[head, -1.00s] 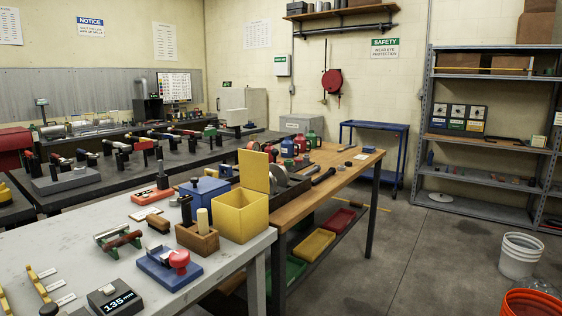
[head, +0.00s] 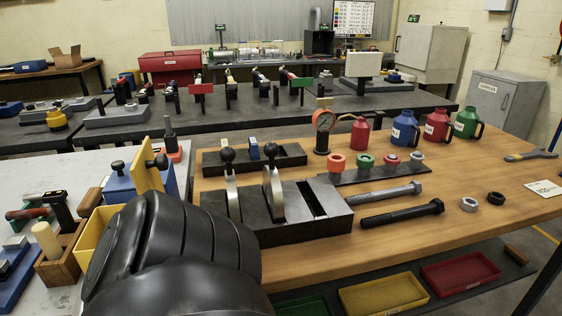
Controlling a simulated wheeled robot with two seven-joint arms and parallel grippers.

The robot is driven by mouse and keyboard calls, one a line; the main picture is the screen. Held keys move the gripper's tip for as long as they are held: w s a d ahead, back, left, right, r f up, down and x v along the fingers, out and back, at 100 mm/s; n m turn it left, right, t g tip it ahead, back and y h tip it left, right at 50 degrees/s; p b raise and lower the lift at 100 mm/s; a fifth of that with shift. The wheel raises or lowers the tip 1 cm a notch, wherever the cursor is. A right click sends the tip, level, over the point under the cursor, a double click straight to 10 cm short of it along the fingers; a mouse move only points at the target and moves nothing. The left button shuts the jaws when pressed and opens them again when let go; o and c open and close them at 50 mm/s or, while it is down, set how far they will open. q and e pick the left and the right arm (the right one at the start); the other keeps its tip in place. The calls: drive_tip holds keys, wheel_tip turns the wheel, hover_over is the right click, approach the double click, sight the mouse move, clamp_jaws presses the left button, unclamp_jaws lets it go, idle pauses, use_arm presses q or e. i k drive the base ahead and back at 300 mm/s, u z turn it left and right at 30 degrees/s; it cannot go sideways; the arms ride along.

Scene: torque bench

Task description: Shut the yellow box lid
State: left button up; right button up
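The yellow box (head: 92,238) stands on the grey table at the lower left of the head view. Its yellow lid (head: 147,174) is open, standing up and leaning at the back of the box, with a black knob on its face. A large black link of one of my arms fills the lower left foreground and hides much of the box. I cannot tell whether that link touches the box. Neither of my grippers shows in the head view.
A blue box (head: 122,188) stands right behind the lid. A wooden block with a pale handle (head: 47,240) is left of the yellow box. On the wooden bench are a black fixture (head: 285,212), bolts (head: 402,213) and coloured jugs (head: 405,131).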

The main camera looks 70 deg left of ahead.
sight(145, 173)
drive_tip(key=i, duration=0.25)
drive_tip(key=u, duration=4.1)
drive_tip(key=k, duration=0.75)
drive_tip(key=z, duration=0.7)
drive_tip(key=i, duration=0.55)
drive_tip(key=z, duration=0.05)
